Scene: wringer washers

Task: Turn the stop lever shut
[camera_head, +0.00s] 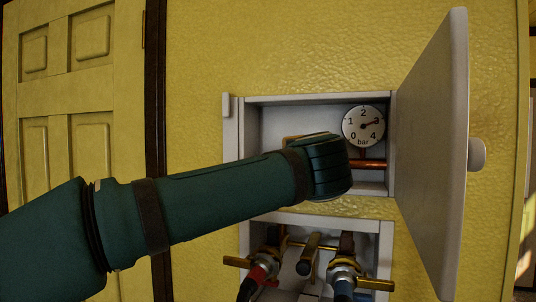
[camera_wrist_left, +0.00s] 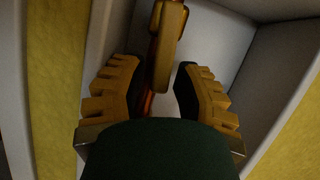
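The stop lever, a brass-coloured bar (camera_wrist_left: 166,50), shows in the left wrist view on an orange-brown pipe (camera_wrist_left: 147,104) inside the white wall box. My left gripper (camera_wrist_left: 158,80) is open, with one yellow finger on each side of the lever and a gap visible on both sides. In the head view my left arm reaches into the upper box from the left, and its wrist hides the lever and most of the gripper. A round pressure gauge (camera_head: 363,126) stands beside the wrist, its needle near 3. My right gripper is not in view.
The upper box's white door (camera_head: 435,150) stands open on the right. A copper pipe (camera_head: 372,165) runs below the gauge. A lower box (camera_head: 375,226) holds brass taps with a red-marked (camera_head: 257,275) and a blue-marked hose (camera_head: 343,288). A yellow panelled door (camera_head: 80,120) is at left.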

